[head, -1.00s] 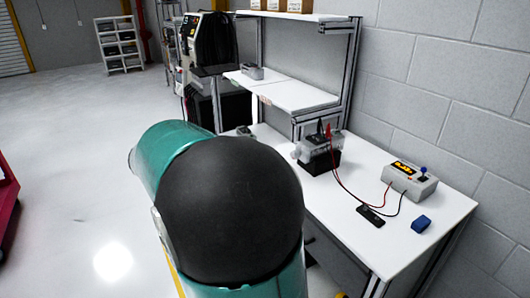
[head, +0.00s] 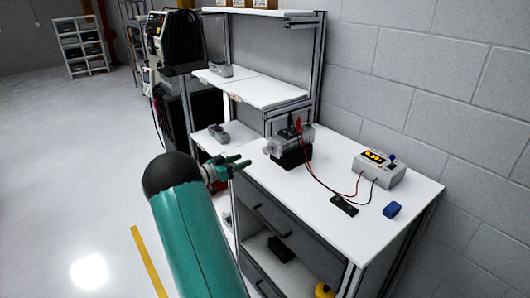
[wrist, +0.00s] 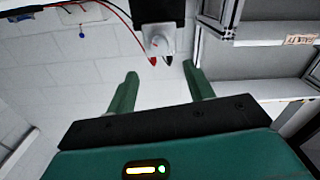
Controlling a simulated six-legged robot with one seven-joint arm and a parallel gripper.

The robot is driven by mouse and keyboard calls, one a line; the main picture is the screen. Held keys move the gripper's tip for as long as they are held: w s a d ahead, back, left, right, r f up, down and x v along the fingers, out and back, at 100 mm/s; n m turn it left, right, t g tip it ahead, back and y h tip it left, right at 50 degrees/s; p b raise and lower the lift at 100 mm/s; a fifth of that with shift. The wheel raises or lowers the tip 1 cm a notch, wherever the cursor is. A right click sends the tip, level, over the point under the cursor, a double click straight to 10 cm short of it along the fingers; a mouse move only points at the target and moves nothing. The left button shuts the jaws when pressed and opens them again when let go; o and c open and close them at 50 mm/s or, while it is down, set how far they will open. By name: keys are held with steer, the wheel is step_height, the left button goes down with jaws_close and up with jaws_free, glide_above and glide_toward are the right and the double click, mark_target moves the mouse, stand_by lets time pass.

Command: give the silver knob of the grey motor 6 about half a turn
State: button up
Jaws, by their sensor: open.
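A grey motor (head: 296,136) sits on a black stand (head: 292,158) on the white workbench. Its number is not readable. Its silver knob (head: 270,147) sticks out on the left side. In the wrist view the knob (wrist: 158,42) is at the top middle, beyond the fingertips, and a black block shows above it. Red and black clips sit on the motor's top. My gripper (head: 242,163) is left of the knob and apart from it, over the bench's left edge. Its two green fingers (wrist: 161,82) are spread with nothing between them.
A grey box with a lit display (head: 380,168) stands at the right, wired to the clips. A black gadget (head: 343,206) and a blue object (head: 392,210) lie in front. Another grey device (head: 219,133) is at the bench's back left. Shelves (head: 255,88) rise behind.

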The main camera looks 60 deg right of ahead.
mark_target(264, 151)
steer(key=x, duration=1.1)
steer(key=shift+s+d, duration=0.15)
steer(key=shift+d, duration=0.15)
steer(key=shift+c, duration=0.4)
steer(key=c, duration=0.9)
